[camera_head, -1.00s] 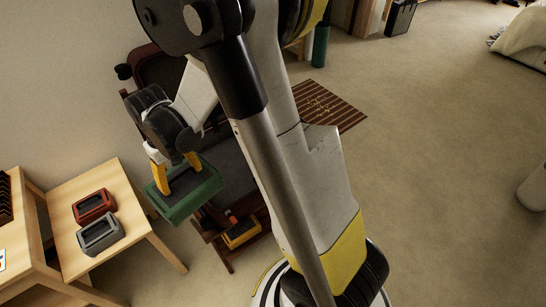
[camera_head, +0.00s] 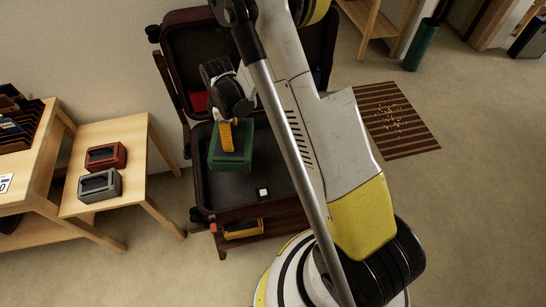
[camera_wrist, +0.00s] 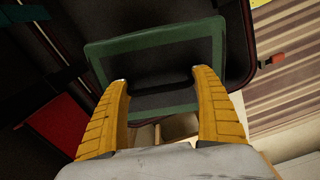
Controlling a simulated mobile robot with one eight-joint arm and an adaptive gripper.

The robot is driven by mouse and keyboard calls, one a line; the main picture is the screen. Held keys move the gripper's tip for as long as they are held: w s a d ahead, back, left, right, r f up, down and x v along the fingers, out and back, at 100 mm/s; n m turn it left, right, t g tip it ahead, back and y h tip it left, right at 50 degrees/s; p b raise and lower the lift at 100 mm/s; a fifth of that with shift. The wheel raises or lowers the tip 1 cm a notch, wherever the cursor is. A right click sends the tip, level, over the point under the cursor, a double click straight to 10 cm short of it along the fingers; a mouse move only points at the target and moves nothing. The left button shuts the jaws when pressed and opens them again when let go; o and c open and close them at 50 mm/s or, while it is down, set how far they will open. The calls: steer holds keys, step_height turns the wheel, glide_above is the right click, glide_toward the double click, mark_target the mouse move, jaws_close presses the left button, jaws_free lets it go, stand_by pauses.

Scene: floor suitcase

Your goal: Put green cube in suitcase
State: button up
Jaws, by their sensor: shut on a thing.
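The green cube (camera_head: 216,157), a dark green block with a dark hollow, is held in my gripper (camera_head: 229,137). The wrist view shows the yellow fingers (camera_wrist: 161,77) closed on the near part of the cube (camera_wrist: 110,48). The open dark suitcase (camera_head: 235,192) sits on a low wooden stand, its lid tilted up at the back. The cube appears over the left part of the suitcase base. I cannot tell whether it touches the bottom. My arm hides the right part of the suitcase.
A small white square (camera_head: 263,192) lies in the suitcase base. A red item (camera_head: 199,102) shows by the lid. A yellow object (camera_head: 242,229) is beneath the suitcase. Red (camera_head: 105,157) and grey (camera_head: 99,185) boxes stand on a wooden table (camera_head: 133,175) at left. A striped mat (camera_head: 397,122) lies right.

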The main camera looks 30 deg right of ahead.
steer(key=f+n, duration=0.1)
steer(key=w+f+n, duration=0.1)
steer(key=f, duration=0.2)
steer(key=shift+w+d+n+b, duration=0.1)
steer(key=shift+w+n+b, duration=0.2)
steer(key=shift+n, duration=0.1)
step_height(320, 180, down, 6)
steer(key=shift+r+b, duration=0.15)
steer(key=shift+b, duration=1.1)
steer(key=shift+f+b, duration=0.9)
steer(key=shift+f, duration=1.2)
steer(key=shift+f, duration=0.15)
steer(key=o, duration=1.4)
